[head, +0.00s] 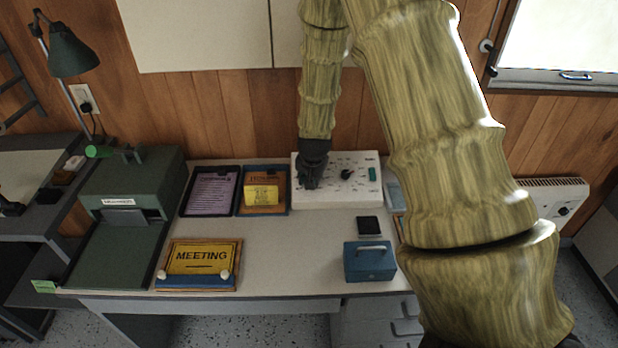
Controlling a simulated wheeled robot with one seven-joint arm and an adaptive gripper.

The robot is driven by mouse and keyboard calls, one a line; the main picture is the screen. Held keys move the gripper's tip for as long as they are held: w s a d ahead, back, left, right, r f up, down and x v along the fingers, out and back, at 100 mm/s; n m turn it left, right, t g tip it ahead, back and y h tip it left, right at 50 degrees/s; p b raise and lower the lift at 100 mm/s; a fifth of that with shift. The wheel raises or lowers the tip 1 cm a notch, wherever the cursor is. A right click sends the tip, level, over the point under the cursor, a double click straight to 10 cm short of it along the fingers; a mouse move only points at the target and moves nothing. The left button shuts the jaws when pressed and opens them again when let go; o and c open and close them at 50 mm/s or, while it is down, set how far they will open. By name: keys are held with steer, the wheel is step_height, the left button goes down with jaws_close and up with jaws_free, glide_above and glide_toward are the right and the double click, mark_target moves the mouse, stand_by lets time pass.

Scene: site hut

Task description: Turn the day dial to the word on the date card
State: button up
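A white control panel (340,199) lies at the back of the desk. A dark dial with a pointer (347,174) sits on its middle, with small marks around it that are too small to read. My gripper (310,184) points down over the left part of the panel and hides what is under it. I cannot tell whether it touches a knob there or whether its fingers are open. A yellow card reading "MEETING" (202,256) stands on a wood and blue holder at the front. A smaller yellow card (262,194) lies in a tray; its text is unreadable. I cannot tell which is the date card.
A green switch (372,173) is at the panel's right. A dark tray with a lilac sheet (211,192), a green machine (126,210), a blue box (369,262) and a small black pad (369,225) stand on the desk. The desk's middle (295,248) is clear.

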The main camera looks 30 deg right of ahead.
steer(key=shift+w+d+r, duration=0.1)
steer(key=shift+w+r, duration=0.1)
steer(key=shift+w, duration=0.05)
steer(key=o, duration=0.9)
steer(key=shift+o, duration=0.8)
steer(key=shift+s+f, duration=0.1)
steer(key=v, duration=1.2)
